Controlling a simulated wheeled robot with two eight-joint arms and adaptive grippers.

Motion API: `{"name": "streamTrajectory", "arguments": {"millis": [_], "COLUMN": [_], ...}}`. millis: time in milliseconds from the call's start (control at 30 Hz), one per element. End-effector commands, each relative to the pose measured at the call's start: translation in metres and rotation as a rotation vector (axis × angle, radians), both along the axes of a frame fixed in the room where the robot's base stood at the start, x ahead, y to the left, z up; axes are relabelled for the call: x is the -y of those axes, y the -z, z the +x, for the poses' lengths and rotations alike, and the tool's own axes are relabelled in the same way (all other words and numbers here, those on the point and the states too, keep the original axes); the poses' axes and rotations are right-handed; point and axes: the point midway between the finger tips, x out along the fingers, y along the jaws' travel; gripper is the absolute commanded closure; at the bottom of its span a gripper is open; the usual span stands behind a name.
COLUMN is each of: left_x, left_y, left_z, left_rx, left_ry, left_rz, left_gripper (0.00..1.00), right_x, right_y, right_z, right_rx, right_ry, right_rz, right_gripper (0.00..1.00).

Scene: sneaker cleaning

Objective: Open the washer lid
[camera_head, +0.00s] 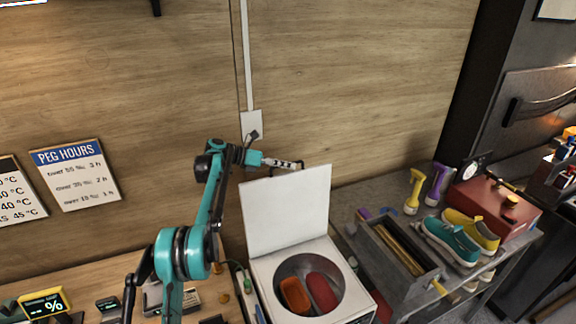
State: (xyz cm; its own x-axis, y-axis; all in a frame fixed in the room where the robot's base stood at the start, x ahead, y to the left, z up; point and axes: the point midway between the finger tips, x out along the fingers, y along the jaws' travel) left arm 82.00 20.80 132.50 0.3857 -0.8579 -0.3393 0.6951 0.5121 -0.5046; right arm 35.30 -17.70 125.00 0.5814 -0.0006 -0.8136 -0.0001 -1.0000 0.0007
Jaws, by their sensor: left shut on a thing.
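The white washer (262,272) stands at the lower middle with its lid (288,212) raised nearly upright at the back. The round drum opening is uncovered. An orange shoe-like item (295,296) and a red one (321,292) lie inside it. My left gripper (297,165) reaches from the left to the top edge of the lid. It is shut there on the lid's edge or handle; the exact contact is too small to make out. My right gripper is out of view.
A grey bench at right holds a tray (388,262) of tools, teal (449,241) and yellow (472,229) shoes, a red box (494,207) and bottles (414,192). Displays (46,303) stand on the wooden counter at left. The wooden wall rises behind the lid.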

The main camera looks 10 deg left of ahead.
Motion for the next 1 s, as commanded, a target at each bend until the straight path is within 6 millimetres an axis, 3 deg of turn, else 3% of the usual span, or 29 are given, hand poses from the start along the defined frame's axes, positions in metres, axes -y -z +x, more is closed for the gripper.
{"name": "streamTrajectory", "arguments": {"millis": [267,333,667,767,1000], "left_x": [0.001,0.001,-0.001,-0.009,-0.051], "left_y": [0.001,0.001,0.0,-0.003,-0.019], "left_z": [0.0,0.0,-0.001,-0.004,-0.022], "left_rx": [-0.001,-0.001,0.0,0.0,-0.001], "left_ry": [0.002,0.002,0.001,0.0,-0.003], "left_rz": [0.002,0.002,0.001,0.001,0.001], "left_gripper": [1.0,0.81,0.81,0.81,0.81], "right_x": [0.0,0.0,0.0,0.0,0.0], "right_y": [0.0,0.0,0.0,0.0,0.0], "right_z": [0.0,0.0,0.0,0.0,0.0], "right_rx": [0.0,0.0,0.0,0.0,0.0], "right_ry": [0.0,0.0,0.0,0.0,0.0], "right_rz": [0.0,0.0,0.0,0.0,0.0], "right_gripper": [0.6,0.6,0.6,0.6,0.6]}}
